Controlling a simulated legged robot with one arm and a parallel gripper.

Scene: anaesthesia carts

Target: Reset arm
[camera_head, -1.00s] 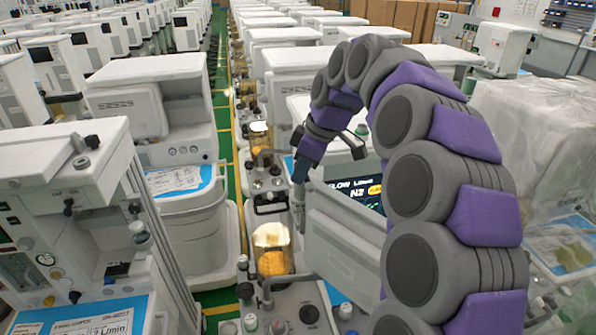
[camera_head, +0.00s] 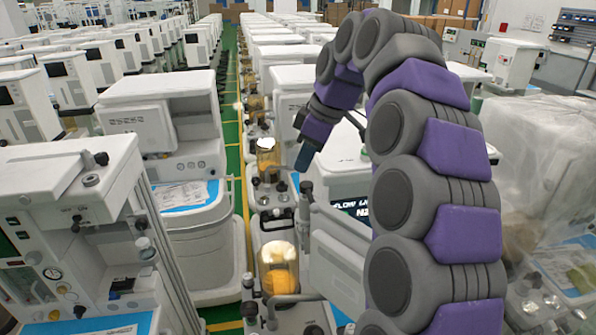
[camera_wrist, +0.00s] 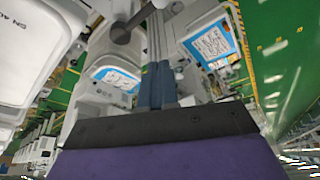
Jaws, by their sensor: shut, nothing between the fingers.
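My arm, purple and grey, arches up from the lower right in the head view. It curls over to the left, and my gripper (camera_head: 303,158) hangs from its end pointing down, in front of the row of white carts. In the wrist view my gripper's two blue-grey fingers (camera_wrist: 159,84) lie together. They are shut with nothing between them. A cart with an orange-filled glass canister (camera_head: 279,275) stands below and nearer than the gripper. The gripper appears apart from the cart tops, though the gap is hard to judge.
White anaesthesia carts stand left (camera_head: 65,200) and down the middle (camera_head: 172,110). A green floor aisle (camera_head: 230,110) with yellow lines runs between them. Plastic-wrapped equipment (camera_head: 540,150) is at the right. A white panel (camera_head: 335,260) on a post is close to my arm.

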